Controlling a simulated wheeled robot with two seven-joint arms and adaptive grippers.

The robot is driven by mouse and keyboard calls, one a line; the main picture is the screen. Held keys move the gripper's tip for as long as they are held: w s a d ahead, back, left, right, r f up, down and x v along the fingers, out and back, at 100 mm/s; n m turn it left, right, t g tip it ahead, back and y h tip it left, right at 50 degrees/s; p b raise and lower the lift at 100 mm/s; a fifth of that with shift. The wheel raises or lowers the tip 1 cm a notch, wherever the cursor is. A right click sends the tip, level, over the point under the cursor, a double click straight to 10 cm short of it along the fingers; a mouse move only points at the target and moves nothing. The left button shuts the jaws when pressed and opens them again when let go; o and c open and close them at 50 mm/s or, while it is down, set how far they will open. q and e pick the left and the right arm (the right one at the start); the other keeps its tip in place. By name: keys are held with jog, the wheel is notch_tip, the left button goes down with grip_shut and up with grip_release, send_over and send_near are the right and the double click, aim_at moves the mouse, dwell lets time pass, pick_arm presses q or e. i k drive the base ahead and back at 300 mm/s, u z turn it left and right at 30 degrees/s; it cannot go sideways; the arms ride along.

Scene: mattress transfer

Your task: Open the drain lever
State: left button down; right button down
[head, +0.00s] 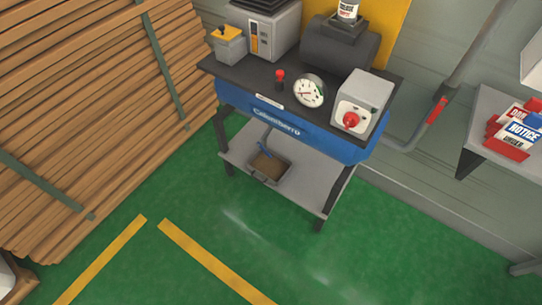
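A small blue lever (265,150) shows on a thin grey pipe below the blue front of a workbench (228,93). It is just above a grey open tray (267,181) with a brown inside, on the lower shelf. The lever is small in the picture, and I cannot tell its exact position. A small red-topped knob (280,75) stands upright on the bench top beside a round dial gauge (309,91). Neither of my grippers is in view.
A grey box with a red knob (351,120) sits at the bench's right end. A wall pipe with a red section (437,109) runs behind. Stacked planks (80,120) fill the left. A side table (490,105) holds red signs. The green floor in front is clear.

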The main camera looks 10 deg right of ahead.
aim_at(259, 143)
jog(key=k, duration=1.25)
jog(key=u, duration=0.8)
jog(key=i, duration=0.65)
jog(key=u, duration=0.55)
jog(key=i, duration=0.65)
jog(key=z, duration=0.65)
jog(key=i, duration=0.6)
jog(key=z, duration=0.6)
